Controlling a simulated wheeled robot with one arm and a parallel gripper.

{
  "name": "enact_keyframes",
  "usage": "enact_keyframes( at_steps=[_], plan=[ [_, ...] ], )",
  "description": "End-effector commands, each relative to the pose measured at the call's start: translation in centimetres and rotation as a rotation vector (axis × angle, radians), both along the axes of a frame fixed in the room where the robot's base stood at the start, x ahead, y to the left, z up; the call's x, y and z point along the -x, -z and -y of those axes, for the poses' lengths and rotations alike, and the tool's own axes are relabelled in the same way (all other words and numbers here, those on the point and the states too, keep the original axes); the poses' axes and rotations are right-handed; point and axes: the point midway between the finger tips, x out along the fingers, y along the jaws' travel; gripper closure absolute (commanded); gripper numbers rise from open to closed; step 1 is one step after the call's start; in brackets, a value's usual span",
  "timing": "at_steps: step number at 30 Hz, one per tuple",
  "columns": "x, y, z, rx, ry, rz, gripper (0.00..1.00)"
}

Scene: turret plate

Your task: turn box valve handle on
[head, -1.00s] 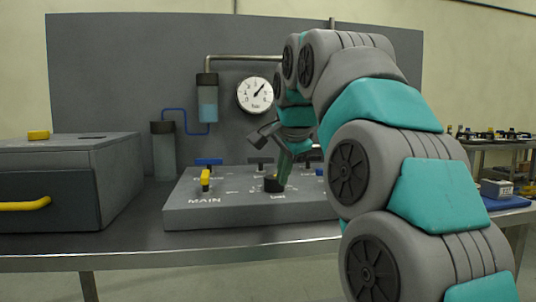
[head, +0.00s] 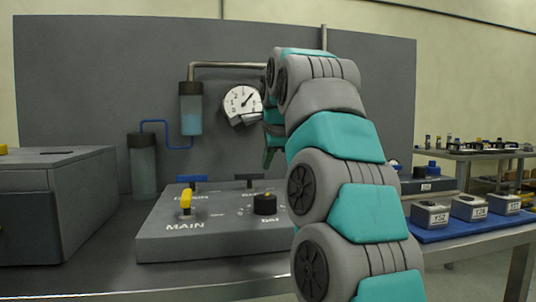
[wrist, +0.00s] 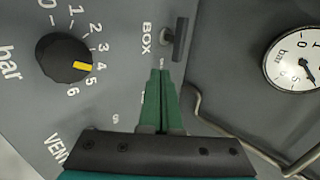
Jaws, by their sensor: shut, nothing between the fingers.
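The box valve handle (wrist: 180,40) is a small black bar beside the BOX label in the wrist view. In the head view it appears as a dark handle (head: 249,178) at the back of the grey valve plate (head: 200,245). My gripper (wrist: 160,73) is shut and empty, its green fingertips just below the handle in the wrist view and apart from it in the picture; the height gap is unclear. In the head view my gripper (head: 268,160) is partly hidden by my arm, above the plate's back.
The yellow MAIN handle (head: 185,202) and a blue handle (head: 191,179) are to the left. A round gauge (head: 243,104) and pipe stand behind. A blue tray (head: 470,230) with small boxes is right.

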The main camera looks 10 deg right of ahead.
Motion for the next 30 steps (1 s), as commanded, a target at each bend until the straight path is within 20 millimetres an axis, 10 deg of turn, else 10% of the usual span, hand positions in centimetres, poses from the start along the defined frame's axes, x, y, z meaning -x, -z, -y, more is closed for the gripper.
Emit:
enact_keyframes(
  at_steps=[13, 30],
  plan=[
    [-4.7, 4.4, -0.1, 0.002, -0.003, -0.002, 1.00],
    [-8.5, 4.2, -0.1, 0.002, -0.001, 0.000, 1.00]
  ],
)
